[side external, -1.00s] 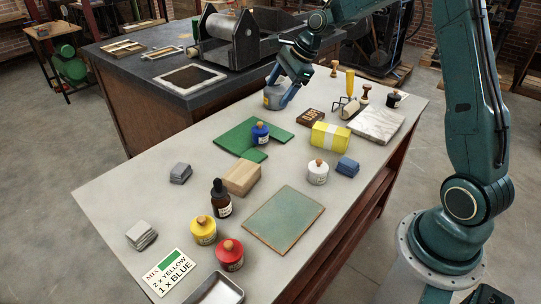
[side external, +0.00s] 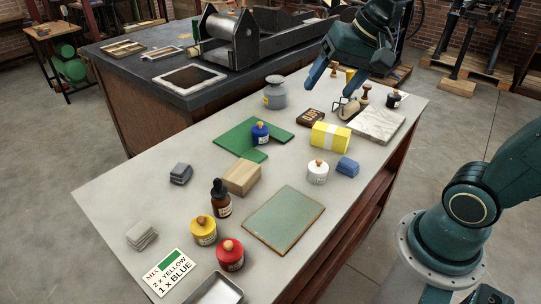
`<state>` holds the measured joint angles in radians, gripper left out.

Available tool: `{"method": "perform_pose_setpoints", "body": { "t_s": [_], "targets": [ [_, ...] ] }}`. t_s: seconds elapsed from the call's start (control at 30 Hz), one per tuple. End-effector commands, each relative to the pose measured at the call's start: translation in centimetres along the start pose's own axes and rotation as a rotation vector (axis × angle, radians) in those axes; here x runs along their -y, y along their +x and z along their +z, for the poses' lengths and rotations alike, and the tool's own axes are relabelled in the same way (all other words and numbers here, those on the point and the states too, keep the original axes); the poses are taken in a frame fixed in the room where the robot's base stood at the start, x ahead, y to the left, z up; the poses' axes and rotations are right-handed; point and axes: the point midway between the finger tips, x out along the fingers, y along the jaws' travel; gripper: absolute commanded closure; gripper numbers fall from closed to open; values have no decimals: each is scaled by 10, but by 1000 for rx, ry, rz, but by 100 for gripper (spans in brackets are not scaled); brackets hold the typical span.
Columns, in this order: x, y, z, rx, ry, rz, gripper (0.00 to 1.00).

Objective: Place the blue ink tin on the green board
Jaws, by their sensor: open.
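The blue ink tin (side external: 260,134) has a wooden knob on top and a pale label. It stands upright on the green board (side external: 232,138), near the board's middle. The board lies flat on the pale table and has a notch at its front right. My gripper (side external: 331,90) is open and empty, raised above the table's back right part, behind and to the right of the tin, well apart from it. Its fingers point down. Nothing hides the tin.
A grey can (side external: 275,93) stands behind the board. A dark brown block (side external: 310,117), a yellow-wrapped stack (side external: 331,137), a roller (side external: 347,109) and a marble slab (side external: 376,125) are on the right. A wooden block (side external: 241,177), yellow tin (side external: 203,230) and red tin (side external: 230,254) are nearer.

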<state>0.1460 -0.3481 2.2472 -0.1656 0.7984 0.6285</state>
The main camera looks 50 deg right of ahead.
Motion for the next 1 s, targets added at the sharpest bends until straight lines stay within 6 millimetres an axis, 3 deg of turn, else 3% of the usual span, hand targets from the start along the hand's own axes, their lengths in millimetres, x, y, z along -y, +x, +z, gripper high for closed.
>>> {"method": "perform_pose_setpoints", "body": {
  "t_s": [0.3,0.5,1.0],
  "targets": [
    [-33,-28,64,-43,-408,20,29],
    [-51,-33,88,-56,-582,32,29],
    [-57,-34,95,-58,-644,37,29]
  ]
}}
